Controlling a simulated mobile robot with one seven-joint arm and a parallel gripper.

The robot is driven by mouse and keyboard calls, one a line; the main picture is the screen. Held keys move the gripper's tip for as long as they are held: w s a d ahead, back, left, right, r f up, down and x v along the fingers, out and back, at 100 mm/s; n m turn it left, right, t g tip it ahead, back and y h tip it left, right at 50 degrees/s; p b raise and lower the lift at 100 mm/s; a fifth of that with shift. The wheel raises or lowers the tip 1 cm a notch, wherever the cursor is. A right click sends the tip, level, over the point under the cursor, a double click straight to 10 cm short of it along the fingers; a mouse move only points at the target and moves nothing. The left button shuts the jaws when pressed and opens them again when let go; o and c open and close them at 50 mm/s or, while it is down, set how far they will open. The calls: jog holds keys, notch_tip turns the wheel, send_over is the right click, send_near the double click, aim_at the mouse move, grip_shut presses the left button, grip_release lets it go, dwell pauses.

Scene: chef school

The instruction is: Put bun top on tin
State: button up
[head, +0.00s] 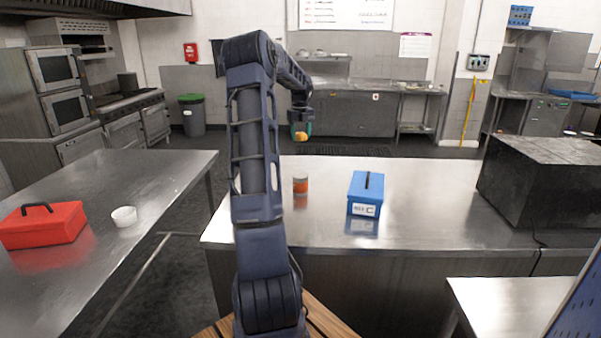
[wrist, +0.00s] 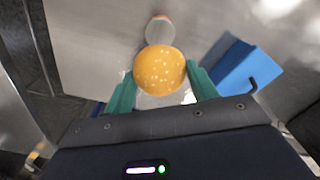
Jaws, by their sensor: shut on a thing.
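My gripper (head: 301,132) is raised above the far part of the steel table. It is shut on the bun top (wrist: 159,71), a round golden-orange bun with pale seeds, held between two green fingers in the wrist view. The bun top shows as a small orange patch in the head view (head: 301,136). The tin (head: 300,185), a small can with an orange-red label, stands upright on the table below and nearer than my gripper. In the wrist view the tin (wrist: 160,30) shows just beyond the bun top, partly hidden by it.
A blue toolbox (head: 366,194) stands on the table right of the tin; it also shows in the wrist view (wrist: 240,66). A black box (head: 540,185) is at the table's right. A red toolbox (head: 42,225) and white bowl (head: 124,216) are on the left table.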

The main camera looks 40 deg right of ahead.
aim_at(300, 175)
notch_tip(300, 175, down, 17)
jog(key=shift+f, duration=0.1)
dwell(0.5)
jog(key=shift+f, duration=0.1)
jog(key=o, duration=1)
